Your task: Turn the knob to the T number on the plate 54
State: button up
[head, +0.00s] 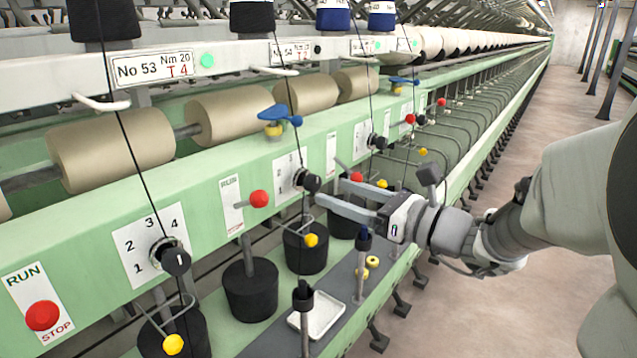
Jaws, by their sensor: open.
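The plate No 54 (291,51) is on the white rail at the top; its T number is small and looks like a 2. Below it on the green rail is a white dial plate (288,170) with a black knob (308,182). The dial's numbers are small and partly hidden, and I cannot tell which one the knob points to. My gripper (328,190) comes in from the right, open, with its two grey fingers apart and their tips close to this knob. I cannot tell whether they touch it.
Plate No 53 (153,67) reads T 4; its black knob (176,260) is at the front left. Red stop knobs (259,198) and a blue lever (279,115) stick out nearby. A white tray (316,318) and black-topped posts (303,298) stand below. The aisle floor (500,310) is clear.

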aim_at(317, 186)
jog(key=shift+x, duration=2.35)
grip_shut()
